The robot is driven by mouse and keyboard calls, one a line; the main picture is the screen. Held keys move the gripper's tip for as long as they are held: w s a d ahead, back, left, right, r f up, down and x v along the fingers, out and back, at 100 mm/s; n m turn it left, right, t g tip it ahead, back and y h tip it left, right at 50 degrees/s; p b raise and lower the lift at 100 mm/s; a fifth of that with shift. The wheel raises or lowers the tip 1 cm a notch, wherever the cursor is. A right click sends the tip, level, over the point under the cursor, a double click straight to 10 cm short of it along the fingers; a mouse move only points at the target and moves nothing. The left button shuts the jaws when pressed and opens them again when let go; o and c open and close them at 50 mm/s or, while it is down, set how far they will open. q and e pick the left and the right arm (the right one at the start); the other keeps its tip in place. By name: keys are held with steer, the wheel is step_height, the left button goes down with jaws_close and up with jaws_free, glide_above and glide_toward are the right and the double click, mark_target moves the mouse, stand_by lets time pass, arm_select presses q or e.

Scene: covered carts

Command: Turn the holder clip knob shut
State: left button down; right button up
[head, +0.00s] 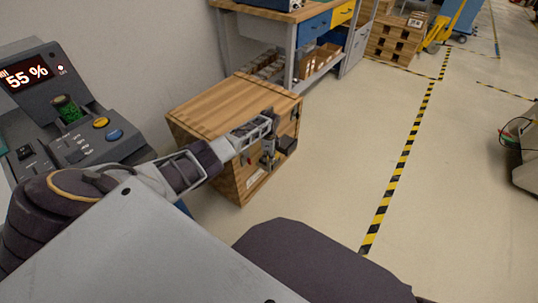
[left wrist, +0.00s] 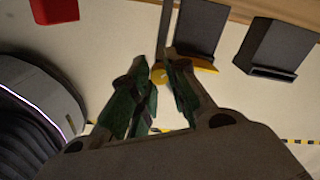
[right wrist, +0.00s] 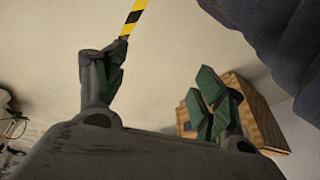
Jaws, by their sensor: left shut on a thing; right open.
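A wooden crate (head: 222,105) stands on the floor, with dark holders (head: 288,143) on its right-hand face. My left gripper (head: 268,127) reaches to this face. In the left wrist view, its green fingers (left wrist: 160,92) are closed about a small yellow part (left wrist: 203,63), which I take for the holder clip knob. The yellow part lies in front of a dark block-shaped holder (left wrist: 200,28). The fingers hide much of it, so its turn angle is unclear. My right gripper (right wrist: 155,88) is open and empty, its fingers wide apart over the floor.
Beside the yellow part are another dark holder (left wrist: 278,48) and a red block (left wrist: 54,10). A console (head: 75,115) reading 55 % stands at the left. A workbench (head: 300,25) is behind the crate. The floor right of the crate is clear, crossed by striped tape (head: 400,165).

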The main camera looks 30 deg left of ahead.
arm_select(q)
steer(key=shift+n, duration=0.3)
steer(key=n+p, duration=0.1)
steer(key=n, duration=0.2)
steer(key=shift+n+p, duration=0.35)
steer(key=shift+n, duration=0.05)
steer(key=n+p, duration=0.1)
steer(key=n, duration=0.2)
steer(key=shift+n, duration=0.9)
arm_select(e)
steer(key=f, duration=0.2)
steer(key=f+g, duration=0.1)
steer(key=f, duration=0.1)
steer(key=shift+w+d, duration=0.15)
steer(key=shift+d, duration=0.25)
arm_select(q)
steer(key=c, duration=1.3)
jaws_free()
steer(key=shift+c, duration=0.2)
